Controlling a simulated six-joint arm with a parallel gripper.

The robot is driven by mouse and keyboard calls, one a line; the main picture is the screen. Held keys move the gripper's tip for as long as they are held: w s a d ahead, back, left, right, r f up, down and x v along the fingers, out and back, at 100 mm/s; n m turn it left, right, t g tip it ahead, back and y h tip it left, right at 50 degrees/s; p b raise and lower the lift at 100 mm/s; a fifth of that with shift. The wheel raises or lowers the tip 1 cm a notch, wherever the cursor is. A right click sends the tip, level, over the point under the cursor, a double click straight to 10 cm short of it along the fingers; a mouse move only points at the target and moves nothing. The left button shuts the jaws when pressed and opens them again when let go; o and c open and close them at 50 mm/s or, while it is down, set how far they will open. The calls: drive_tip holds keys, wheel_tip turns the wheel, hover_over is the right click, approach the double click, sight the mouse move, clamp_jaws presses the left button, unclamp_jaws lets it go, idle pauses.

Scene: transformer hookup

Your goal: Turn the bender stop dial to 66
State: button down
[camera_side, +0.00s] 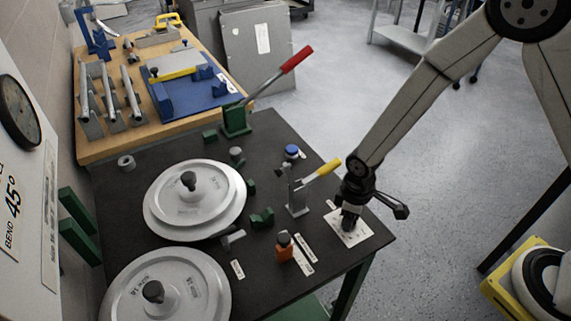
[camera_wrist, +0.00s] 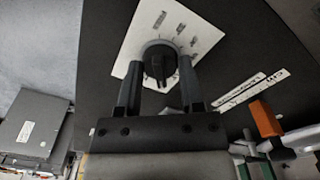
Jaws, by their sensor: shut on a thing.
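The bender stop dial (camera_wrist: 158,62) is a dark round knob with a raised grip bar, on a white plate (camera_wrist: 201,36) with dark markings. In the wrist view my gripper (camera_wrist: 160,82) has a finger on each side of the dial and is shut on it. In the side view my gripper (camera_side: 349,217) points down onto the white plate (camera_side: 358,236) at the right corner of the dark table, hiding most of the dial. The markings are too small to read, so the dial's setting cannot be told.
Left of the plate stand a yellow-handled clamp (camera_side: 298,195), an orange block (camera_side: 284,247) and white label strips (camera_side: 304,250). Two large grey discs (camera_side: 232,205) lie farther left. A red-handled lever (camera_side: 272,82) rises at the back. The dark table (camera_side: 345,262) ends just right of the plate.

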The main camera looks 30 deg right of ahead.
drive_tip(key=shift+m, duration=0.5)
drive_tip(key=shift+c, duration=1.1)
unclamp_jaws()
drive_tip(key=shift+r, duration=0.1)
drive_tip(key=shift+r, duration=3.85)
